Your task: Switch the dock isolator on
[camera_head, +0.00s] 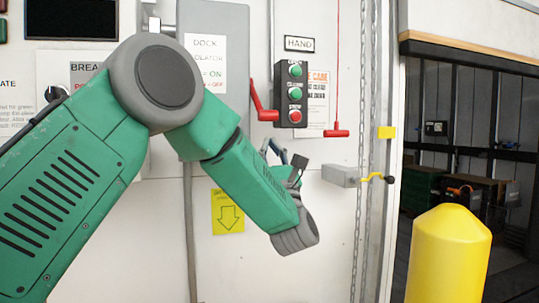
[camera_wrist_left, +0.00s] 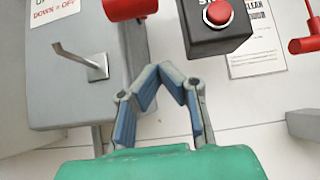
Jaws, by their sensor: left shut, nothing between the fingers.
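The dock isolator is a grey box (camera_head: 212,25) on the white wall, with a label reading up for on and down for off. Its red lever (camera_head: 262,108) on the right side points down. In the left wrist view the box (camera_wrist_left: 70,100) is at the left, with a bent metal handle (camera_wrist_left: 88,65) on its face, and the red grip (camera_wrist_left: 130,8) is at the top edge. My left gripper (camera_head: 283,152) is partly hidden by my arm. In the wrist view its fingers (camera_wrist_left: 168,70) are shut and empty, below the red grip and apart from it. My right gripper is not seen.
A black button box (camera_head: 291,92) is just right of the lever; its red button (camera_wrist_left: 218,13) shows close by. A red pull handle (camera_head: 337,133) hangs on a cord farther right. A grey block (camera_head: 340,175), a chain (camera_head: 358,230) and a yellow bollard (camera_head: 448,255) stand right.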

